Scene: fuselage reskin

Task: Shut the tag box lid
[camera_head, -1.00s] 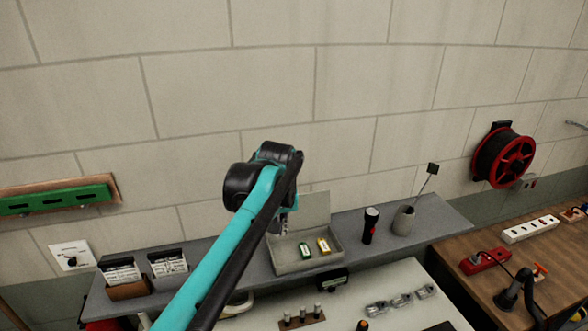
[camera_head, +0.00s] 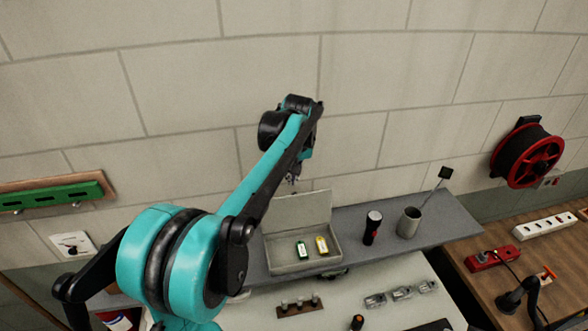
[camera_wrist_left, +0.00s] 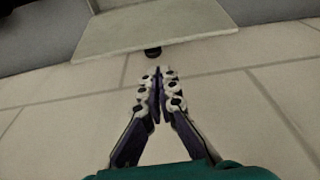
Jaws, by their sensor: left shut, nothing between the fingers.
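My left gripper (camera_head: 292,181) is shut and empty, close to the lid's top edge in the head view. In the left wrist view the shut fingers (camera_wrist_left: 160,72) point at a pale panel, which looks like the lid (camera_wrist_left: 150,28), with a small dark piece at its edge. I see no clear contact. My right gripper is not in view.
A dark flashlight (camera_head: 372,228) and a grey cup (camera_head: 409,222) holding a thin rod stand right of the box on the grey shelf (camera_head: 450,222). The block wall (camera_head: 400,90) is close behind. My left arm hides the shelf's left part.

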